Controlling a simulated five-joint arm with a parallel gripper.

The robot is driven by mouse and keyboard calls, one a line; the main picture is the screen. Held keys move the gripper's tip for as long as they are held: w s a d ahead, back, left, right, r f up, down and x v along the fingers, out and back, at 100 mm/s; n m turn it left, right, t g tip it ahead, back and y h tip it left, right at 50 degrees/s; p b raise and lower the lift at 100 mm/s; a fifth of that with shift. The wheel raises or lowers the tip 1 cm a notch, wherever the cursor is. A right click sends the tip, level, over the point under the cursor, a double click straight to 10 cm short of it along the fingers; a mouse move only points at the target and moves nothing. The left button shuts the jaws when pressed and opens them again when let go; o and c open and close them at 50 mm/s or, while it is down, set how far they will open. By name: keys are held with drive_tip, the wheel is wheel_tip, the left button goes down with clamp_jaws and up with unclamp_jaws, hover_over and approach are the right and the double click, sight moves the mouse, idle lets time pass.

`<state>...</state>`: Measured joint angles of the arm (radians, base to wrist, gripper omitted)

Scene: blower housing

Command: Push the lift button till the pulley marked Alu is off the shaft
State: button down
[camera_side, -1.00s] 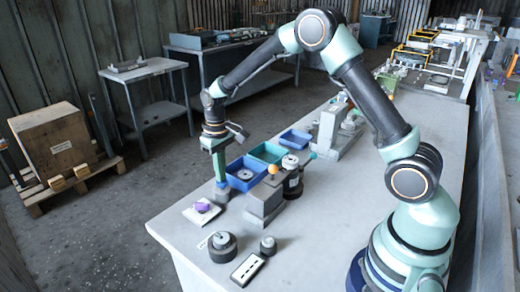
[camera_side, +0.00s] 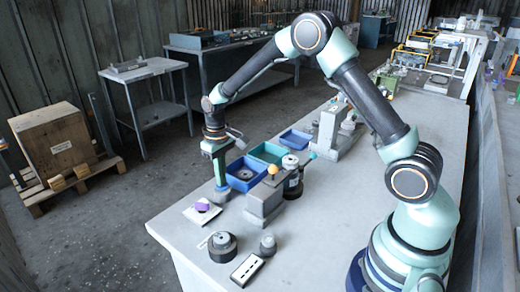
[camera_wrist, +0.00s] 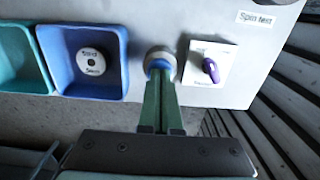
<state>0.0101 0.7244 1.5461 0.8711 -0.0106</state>
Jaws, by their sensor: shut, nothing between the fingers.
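My gripper (camera_side: 221,184) is shut and empty, pointing down with its fingertips at a short grey round post (camera_side: 222,194) near the bench's left edge. In the wrist view the fingertips (camera_wrist: 159,70) meet a blue part inside this grey round collar (camera_wrist: 161,56); it may be the lift button, but no label on it shows. Whether it is pressed down I cannot tell. No pulley reads Alu in either view. A grey disc (camera_side: 290,161) tops a dark cylinder behind the grey block (camera_side: 264,199), and another grey disc (camera_side: 222,240) sits on a dark round base; their markings are unreadable.
A blue tray (camera_wrist: 123,62) beside the post holds a pale lettered disc (camera_wrist: 90,62). A purple knob (camera_wrist: 211,70) on a white plate stands on the other side, near a "Spin test" label (camera_wrist: 257,18). A small grey cylinder (camera_side: 268,246) and a white panel (camera_side: 247,270) lie at the front.

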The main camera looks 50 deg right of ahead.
idle(0.3)
drive_tip(key=shift+r, duration=0.75)
drive_tip(key=shift+f, duration=0.2)
idle(0.7)
drive_tip(key=shift+f, duration=0.7)
drive_tip(key=shift+r, duration=1)
idle(0.4)
drive_tip(key=shift+r, duration=2.9)
drive_tip(key=shift+r, duration=0.1)
